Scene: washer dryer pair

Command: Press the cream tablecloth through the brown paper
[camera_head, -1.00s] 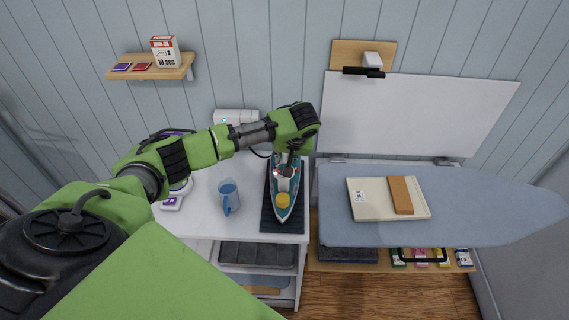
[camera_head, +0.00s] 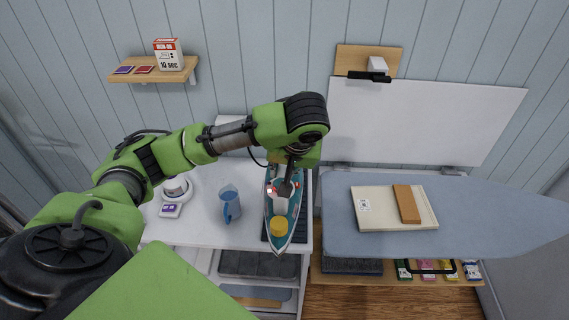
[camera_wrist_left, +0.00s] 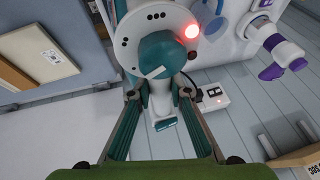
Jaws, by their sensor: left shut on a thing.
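The cream tablecloth (camera_head: 378,222) lies folded flat on the blue-grey ironing board. The brown paper (camera_head: 406,203) lies on its right part as a narrow brown piece. A small white tag shows on the cloth's left side. My left gripper (camera_head: 288,186) is shut on the teal iron (camera_head: 280,240), which has a yellow cap and points toward the front. The iron is above the dark mat (camera_head: 268,234) on the white cabinet and appears raised off it. The left wrist view shows the iron (camera_wrist_left: 162,55) between the fingers, with a red light lit. My right gripper is out of view.
The ironing board (camera_head: 480,215) fills the right side. A blue jug (camera_head: 229,205) and a small white device (camera_head: 172,210) stand left of the iron. A white panel (camera_head: 430,120) stands behind the board. A wall shelf (camera_head: 152,75) holds an iron-on box (camera_head: 168,55).

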